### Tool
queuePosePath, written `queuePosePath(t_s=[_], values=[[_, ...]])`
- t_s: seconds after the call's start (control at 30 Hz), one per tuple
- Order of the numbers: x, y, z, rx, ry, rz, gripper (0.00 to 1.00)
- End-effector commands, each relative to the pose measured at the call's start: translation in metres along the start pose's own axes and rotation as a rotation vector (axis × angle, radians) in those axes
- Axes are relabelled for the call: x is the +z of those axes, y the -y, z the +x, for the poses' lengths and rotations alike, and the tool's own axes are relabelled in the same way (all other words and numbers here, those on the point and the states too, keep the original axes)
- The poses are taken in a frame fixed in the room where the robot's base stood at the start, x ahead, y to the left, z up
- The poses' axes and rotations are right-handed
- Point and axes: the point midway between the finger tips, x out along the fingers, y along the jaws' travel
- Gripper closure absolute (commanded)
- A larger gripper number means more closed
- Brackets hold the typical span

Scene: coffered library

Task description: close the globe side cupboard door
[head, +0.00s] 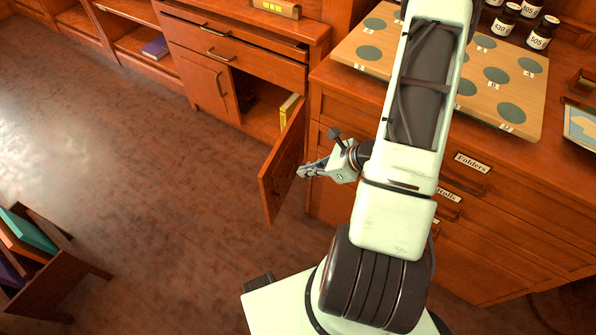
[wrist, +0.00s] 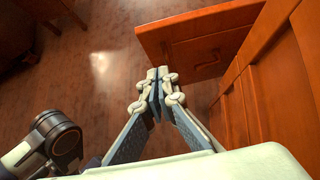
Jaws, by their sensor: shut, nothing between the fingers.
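The cupboard door (head: 281,172) is reddish-brown wood and stands wide open, swung out from the right side of the low cupboard (head: 258,122). A yellow book (head: 289,108) shows inside the opening. My gripper (head: 301,171) is shut and empty, at the right of the door, on its outer-face side. In the head view its fingertips overlap the door's edge, and I cannot tell whether they touch. In the wrist view the shut fingers (wrist: 158,76) point toward the door (wrist: 180,32), which has a dark handle (wrist: 207,63) right of the fingertips.
A closed left door (head: 207,85) and drawers (head: 215,52) are beside and above the opening. A labelled drawer cabinet (head: 480,215) stands close at the right, under a wooden board (head: 520,85) and jars (head: 541,34). A book rack (head: 55,265) stands lower left. The floor (head: 150,190) between is clear.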

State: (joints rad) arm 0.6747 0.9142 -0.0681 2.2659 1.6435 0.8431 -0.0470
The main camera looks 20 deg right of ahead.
Motion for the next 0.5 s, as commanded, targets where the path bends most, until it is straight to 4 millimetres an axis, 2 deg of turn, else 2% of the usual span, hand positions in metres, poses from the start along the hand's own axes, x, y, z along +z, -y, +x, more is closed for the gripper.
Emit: queuePosePath(t_s=[0.4, 0.5], values=[[-0.002, -0.002, 0.089, 0.004, -0.001, -0.002, 1.0], [0.012, -0.001, 0.099, 0.002, 0.0, -0.005, 1.0]])
